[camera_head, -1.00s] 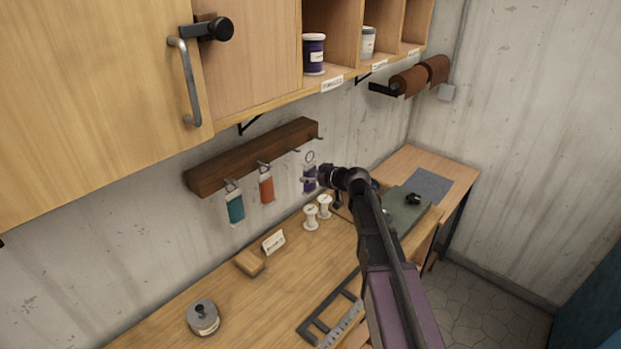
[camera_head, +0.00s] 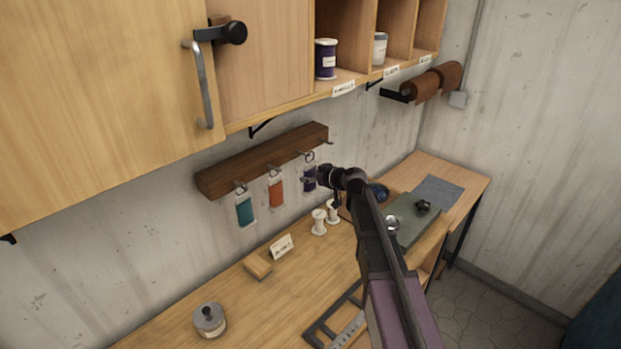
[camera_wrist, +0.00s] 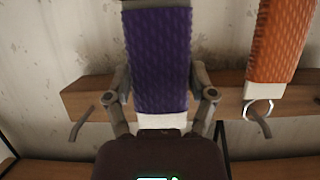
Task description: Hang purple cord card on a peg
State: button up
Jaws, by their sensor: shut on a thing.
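The purple cord card (camera_head: 309,179) is upright in front of the wooden peg rail (camera_head: 225,178), with its ring at the top close to the third peg. I cannot tell whether the ring is around that peg. My gripper (camera_head: 315,180) reaches the card from the right. In the wrist view, my gripper (camera_wrist: 162,100) is shut on the purple cord card (camera_wrist: 158,60), one finger at each side edge near its white end. The card's ring and the peg there are hidden behind my gripper's body.
An orange card (camera_head: 275,192) and a teal card (camera_head: 244,211) hang left of the purple one. The rail's far-right peg (camera_head: 328,143) is bare. White spools (camera_head: 319,222) stand on the bench below. The cabinet and shelf overhang the rail.

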aim_at(300, 151)
jog(key=shift+b+x, duration=0.5)
jog(key=shift+x, duration=1.15)
jog(key=shift+r, duration=0.1)
jog(key=o, duration=1.1)
jog(key=shift+r, duration=0.15)
notch_tip(300, 151, up, 9)
jog(key=p, duration=0.9)
